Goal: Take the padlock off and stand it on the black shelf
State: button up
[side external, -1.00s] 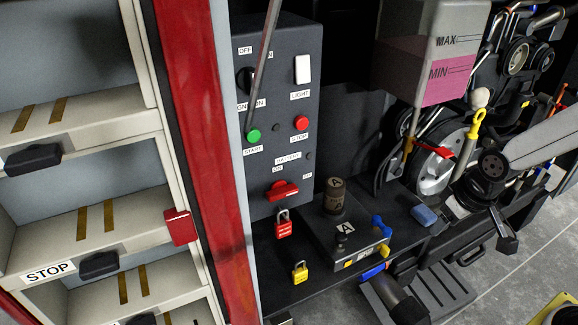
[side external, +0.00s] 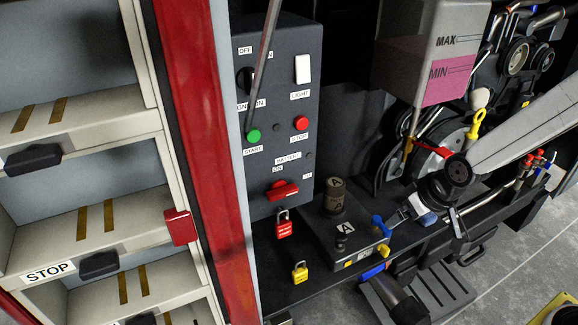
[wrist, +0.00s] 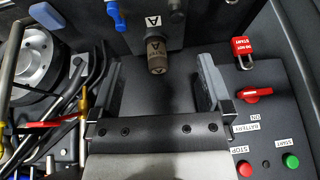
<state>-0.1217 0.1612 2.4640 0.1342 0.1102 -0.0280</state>
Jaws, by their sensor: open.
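The red padlock (side external: 283,230) hangs upright by its shackle just below the red battery lever (side external: 283,190) on the dark control panel. In the wrist view the padlock (wrist: 244,47) is at upper right, right of the fingers, with a white-lettered face. How its shackle is hooked is unclear. The black shelf (side external: 275,257) runs below the panel. My gripper (side external: 406,210) is to the right of the padlock, past the box with the brown cylinder. In the wrist view my gripper (wrist: 160,82) is open, with nothing between its fingers.
A yellow padlock (side external: 300,272) is on the shelf near its front. A box with a brown knurled cylinder (side external: 335,195) and blue handle (side external: 380,225) stands between my gripper and the padlock. A translucent tank (side external: 425,65) hangs above. Shelf around the yellow padlock looks clear.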

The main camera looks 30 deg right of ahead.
jog(key=w+a+f+t, duration=0.4)
jog(key=w+a, duration=0.5)
jog(key=a, duration=0.1)
jog(key=t, duration=0.4)
send_near(285, 231)
jog(key=x, duration=0.3)
jog(key=shift+a+f+t+h, duration=0.3)
jog(key=shift+t+h, duration=0.1)
jog(key=shift+t, duration=0.1)
jog(key=shift+x, duration=1.35)
jog(key=shift+w, duration=0.1)
jog(key=shift+x, duration=2.45)
jog(key=shift+d, duration=0.15)
